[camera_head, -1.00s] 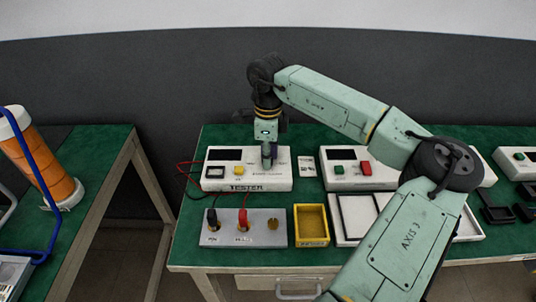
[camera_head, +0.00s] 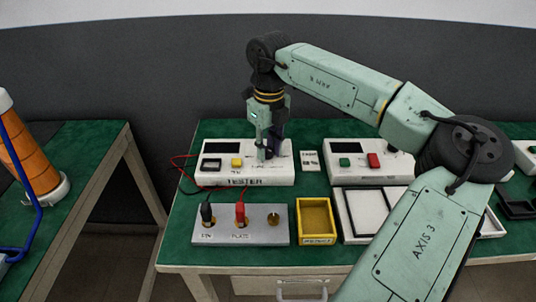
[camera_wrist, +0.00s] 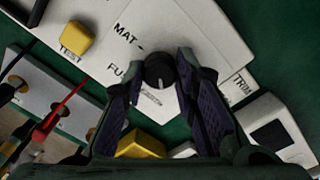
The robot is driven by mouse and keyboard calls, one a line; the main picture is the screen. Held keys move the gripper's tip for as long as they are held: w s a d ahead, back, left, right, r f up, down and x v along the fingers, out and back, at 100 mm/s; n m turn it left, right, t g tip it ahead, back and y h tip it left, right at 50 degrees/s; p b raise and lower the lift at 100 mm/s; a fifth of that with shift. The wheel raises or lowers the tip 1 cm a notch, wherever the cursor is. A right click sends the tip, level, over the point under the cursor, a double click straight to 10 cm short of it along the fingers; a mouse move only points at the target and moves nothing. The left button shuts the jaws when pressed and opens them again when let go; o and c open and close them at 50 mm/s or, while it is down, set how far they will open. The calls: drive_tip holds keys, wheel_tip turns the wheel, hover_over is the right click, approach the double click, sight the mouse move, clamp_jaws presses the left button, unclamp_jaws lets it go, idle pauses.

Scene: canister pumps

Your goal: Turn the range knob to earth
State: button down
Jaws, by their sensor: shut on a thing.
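The white tester (camera_head: 222,175) stands on the green bench in the head view, with a dark display, a yellow button and a TESTER label. Its range knob (camera_wrist: 160,72) is small, round and black with a pale pointer mark, seen in the wrist view. Printed labels MAT and FUS lie to the left of the knob; an earth label cannot be made out. My gripper (camera_wrist: 161,78) points down over the tester's right part and is shut on the knob, a finger on each side. In the head view my gripper (camera_head: 268,156) hides the knob.
A grey socket box (camera_head: 250,234) with black and red plugs stands in front of the tester. A yellow tray (camera_head: 300,221) is to its right. Another white unit (camera_head: 343,179) with green and red buttons stands right of the tester. A small TRIM card (camera_head: 310,161) lies between the units.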

sight(269, 149)
drive_tip(key=shift+m+b, duration=1.25)
drive_tip(key=shift+m, duration=0.85)
drive_tip(key=c, duration=1.3)
unclamp_jaws()
wheel_tip(269, 149, up, 12)
drive_tip(key=shift+d, duration=0.1)
